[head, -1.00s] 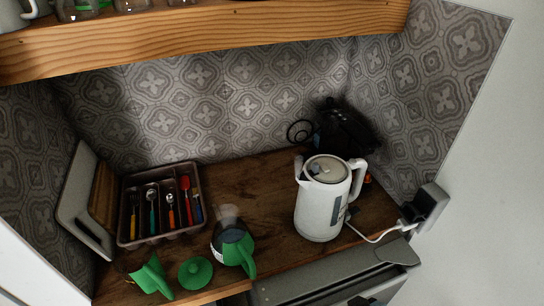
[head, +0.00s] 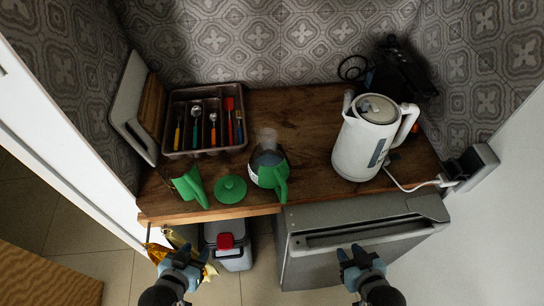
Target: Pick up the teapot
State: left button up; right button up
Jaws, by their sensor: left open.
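A small glass pot with a green handle (head: 268,168) stands on the wooden counter near its front edge; it looks like the teapot. A round green lid (head: 230,189) lies on the counter to its left. A second piece with a green handle or spout (head: 188,184) sits further left. A white electric kettle (head: 367,140) stands to the right. My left gripper (head: 183,257) is open and empty, below and in front of the counter. My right gripper (head: 355,256) looks open and empty, in front of the grey appliance. Both are apart from the pot.
A cutlery tray (head: 177,148) with several utensils stands behind the pot. Cutting boards (head: 136,110) lean at the left. A grey appliance (head: 320,272) stands under the counter at right, and a bin with a red part (head: 235,257) at left. A black object (head: 402,75) sits in the back corner.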

aim_at(273, 172)
jog(key=k+j+z, duration=0.15)
jog(key=z, duration=0.3)
jog(key=k+z, duration=0.4)
jog(key=i+j, duration=0.1)
